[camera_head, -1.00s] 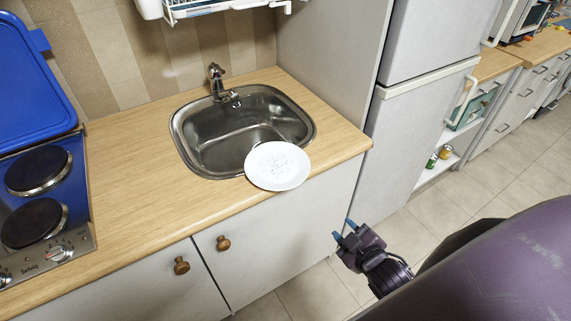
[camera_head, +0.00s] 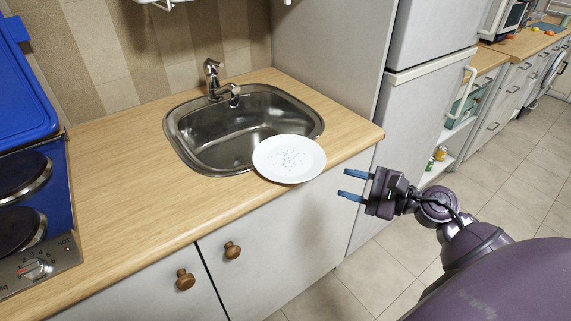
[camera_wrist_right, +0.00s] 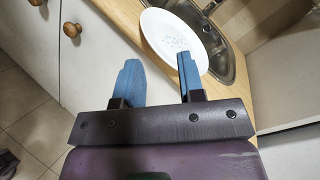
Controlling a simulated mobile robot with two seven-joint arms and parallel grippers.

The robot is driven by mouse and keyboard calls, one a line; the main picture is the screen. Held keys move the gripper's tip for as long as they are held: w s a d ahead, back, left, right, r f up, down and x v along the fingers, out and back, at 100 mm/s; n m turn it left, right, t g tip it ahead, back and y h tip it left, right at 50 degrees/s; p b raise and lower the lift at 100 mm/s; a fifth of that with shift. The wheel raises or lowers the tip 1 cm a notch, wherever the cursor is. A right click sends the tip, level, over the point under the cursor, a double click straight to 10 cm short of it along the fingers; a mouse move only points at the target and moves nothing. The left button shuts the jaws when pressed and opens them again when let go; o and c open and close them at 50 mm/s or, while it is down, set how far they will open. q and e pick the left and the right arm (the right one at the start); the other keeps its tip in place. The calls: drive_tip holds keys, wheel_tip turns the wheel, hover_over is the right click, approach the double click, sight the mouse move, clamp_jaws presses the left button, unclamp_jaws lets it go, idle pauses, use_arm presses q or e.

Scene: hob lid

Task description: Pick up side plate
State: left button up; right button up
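The white side plate (camera_head: 289,159) lies at the front right rim of the sink, partly over the basin and partly over the worktop edge area. It has small grey marks in its middle. In the right wrist view the plate (camera_wrist_right: 174,38) is ahead of the fingers, partly behind the right-hand one. My right gripper (camera_head: 347,184) is open and empty, with blue fingers pointing left. It is to the right of the plate and apart from it, in front of the cabinet. In the wrist view both fingers of the gripper (camera_wrist_right: 160,82) are spread. My left gripper is not in view.
The steel sink (camera_head: 191,150) with a tap (camera_head: 214,80) is set in the wooden worktop (camera_head: 112,180). The hob (camera_head: 35,215) with its blue lid (camera_head: 22,80) is at left. A fridge (camera_head: 415,120) stands right of the worktop. Floor (camera_head: 520,185) is clear at right.

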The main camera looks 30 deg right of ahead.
sight(302, 181)
drive_tip(key=w+a+f+n, duration=0.1)
drive_tip(key=w+n, duration=0.1)
drive_tip(key=w, duration=0.1)
drive_tip(key=w+a+f+n+g, duration=0.1)
drive_tip(key=w+a+n, duration=0.1)
drive_tip(key=w+a+f+n+g, duration=0.1)
drive_tip(key=w+f+n, duration=0.1)
drive_tip(key=w, duration=0.1)
drive_tip(key=shift+w+a+n+h, duration=0.25)
drive_tip(key=shift+w+n+h, duration=0.05)
drive_tip(key=shift+w+a+f, duration=0.2)
drive_tip(key=shift+w, duration=0.15)
drive_tip(key=shift+c, duration=0.5)
clamp_jaws()
